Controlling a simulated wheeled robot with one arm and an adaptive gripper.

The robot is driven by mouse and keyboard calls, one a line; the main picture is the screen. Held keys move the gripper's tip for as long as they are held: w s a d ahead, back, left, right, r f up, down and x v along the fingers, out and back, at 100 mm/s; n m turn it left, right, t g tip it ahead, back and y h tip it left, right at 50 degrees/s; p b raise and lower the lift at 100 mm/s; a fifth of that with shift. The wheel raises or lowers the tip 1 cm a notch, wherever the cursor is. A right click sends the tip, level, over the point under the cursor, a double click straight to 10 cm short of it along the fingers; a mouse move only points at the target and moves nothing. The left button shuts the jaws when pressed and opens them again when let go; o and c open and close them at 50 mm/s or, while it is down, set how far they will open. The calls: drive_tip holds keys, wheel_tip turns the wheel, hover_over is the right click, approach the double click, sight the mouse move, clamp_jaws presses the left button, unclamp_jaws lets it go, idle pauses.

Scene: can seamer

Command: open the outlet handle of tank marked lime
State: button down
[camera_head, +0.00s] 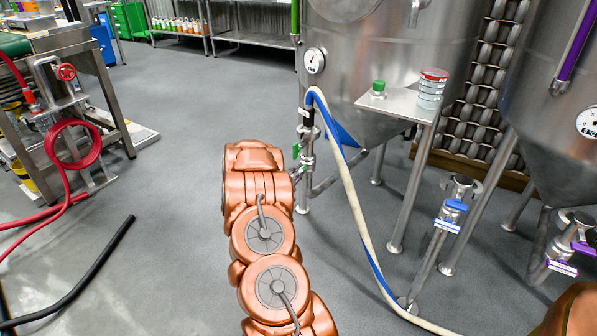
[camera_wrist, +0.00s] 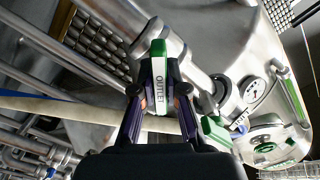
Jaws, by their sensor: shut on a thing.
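The lime tank (camera_head: 385,60) is a steel vessel with a green stripe and a round gauge (camera_head: 314,60) on its left side. In the wrist view its outlet handle (camera_wrist: 158,50) is green with a white label reading OUTLET. My gripper (camera_wrist: 159,95) is shut on this outlet handle, one finger on each side of the label. A second green handle (camera_wrist: 215,130) shows to the right, apart from the fingers. In the head view my copper arm reaches to the pipework under the gauge and hides the fingers and most of the grip.
A pale hose (camera_head: 350,190) hangs from the tank's pipework to the floor. Blue-handled valves (camera_head: 447,226) and purple-handled valves (camera_head: 562,267) stand to the right. A black hose (camera_head: 85,280) and a red hose (camera_head: 65,185) lie left. Floor left of my arm is mostly clear.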

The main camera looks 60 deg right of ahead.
drive_tip(key=c, duration=1.2)
unclamp_jaws()
drive_tip(key=a, duration=1.2)
drive_tip(key=shift+s, duration=0.25)
